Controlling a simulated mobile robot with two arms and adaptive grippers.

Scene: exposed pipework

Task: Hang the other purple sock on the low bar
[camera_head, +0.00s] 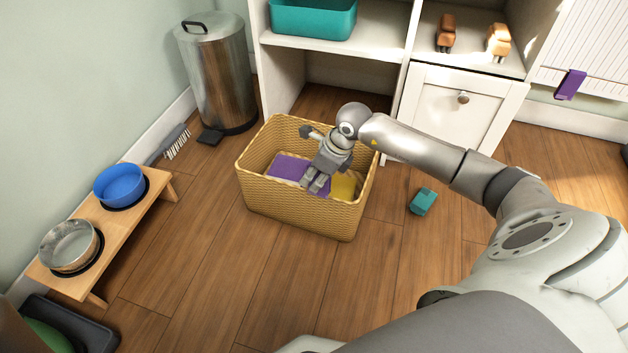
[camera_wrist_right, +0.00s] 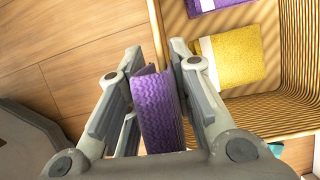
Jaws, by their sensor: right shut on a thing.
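A purple sock (camera_wrist_right: 158,110) is held between the fingers of my right gripper (camera_wrist_right: 150,85) in the wrist view. In the head view my right gripper (camera_head: 316,182) points down over the woven basket (camera_head: 300,212), and its fingers partly hide what is there. Another purple piece (camera_head: 288,167) lies in the basket; it also shows at the top of the wrist view (camera_wrist_right: 208,5). One purple sock (camera_head: 570,84) hangs at the lower edge of the white radiator or rack (camera_head: 590,45) at the upper right. My left gripper is not in view.
A yellow folded cloth (camera_head: 345,186) lies in the basket. A teal block (camera_head: 422,201) is on the floor right of it. A white shelf unit (camera_head: 385,45) stands behind. A bin (camera_head: 222,75) and a bowl stand (camera_head: 150,195) are at the left. Floor in front is clear.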

